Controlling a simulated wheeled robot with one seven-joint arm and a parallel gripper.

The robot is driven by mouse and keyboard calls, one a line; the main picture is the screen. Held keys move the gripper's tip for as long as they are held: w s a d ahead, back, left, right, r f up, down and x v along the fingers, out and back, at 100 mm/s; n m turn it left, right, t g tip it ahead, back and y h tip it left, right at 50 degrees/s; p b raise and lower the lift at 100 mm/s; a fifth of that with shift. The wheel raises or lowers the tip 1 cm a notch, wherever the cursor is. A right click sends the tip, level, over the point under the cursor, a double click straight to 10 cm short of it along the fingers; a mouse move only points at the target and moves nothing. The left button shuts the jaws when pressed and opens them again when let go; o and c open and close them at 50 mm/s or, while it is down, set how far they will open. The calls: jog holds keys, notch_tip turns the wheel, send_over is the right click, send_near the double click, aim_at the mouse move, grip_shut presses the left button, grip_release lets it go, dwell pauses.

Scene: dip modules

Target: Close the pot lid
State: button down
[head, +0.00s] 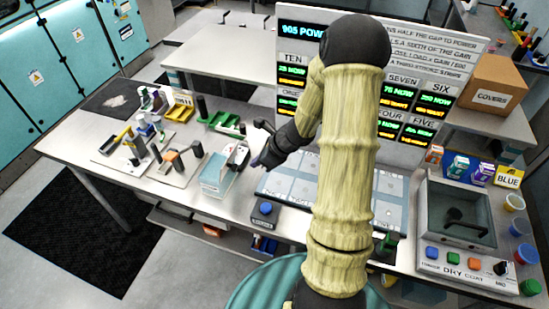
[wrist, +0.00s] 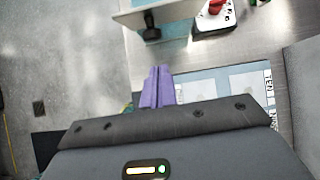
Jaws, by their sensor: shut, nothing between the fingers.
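My gripper (head: 257,162) hangs over the front bench, right of a pale teal, see-through box (head: 214,178). Its purple fingers (wrist: 156,88) are together and empty in the wrist view. The teal box looks like the pot, but I cannot be sure. A white panel with dark marks (head: 240,154) stands at its right rear; whether this is its lid is unclear. In the wrist view a pale slab (wrist: 180,10) with a black knob (wrist: 151,30) lies ahead of the fingers, apart from them. My arm hides the bench middle.
A dry coat unit (head: 470,255) with a dark-handled window stands at the right, beside colored pots (head: 520,228). Small racks and stands (head: 170,160) crowd the left. A lit display board (head: 410,90) rises behind. A blue-buttoned box (head: 264,211) sits at the front edge.

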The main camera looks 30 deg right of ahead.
jog(key=s+f+v, duration=0.1)
jog(key=v, duration=0.5)
jog(key=shift+d+r+b, duration=0.35)
jog(key=shift+d, duration=0.25)
jog(key=s+a+n+g+h+b, duration=0.1)
jog(key=s+a+n, duration=0.4)
jog(key=n, duration=0.8)
jog(key=s+a+r+n+g+h+b, duration=0.1)
jog(key=s+a+n+h+b, duration=0.2)
jog(key=s+n, duration=0.4)
jog(key=a+n+h, duration=0.1)
jog(key=a+n, duration=0.1)
jog(key=n, duration=0.4)
jog(key=shift+s+n+b, duration=0.25)
jog(key=shift+n+b, duration=0.05)
jog(key=shift+b, duration=0.1)
jog(key=c, duration=2.1)
grip_release()
jog(key=shift+a+r, duration=0.1)
jog(key=shift+r, duration=0.05)
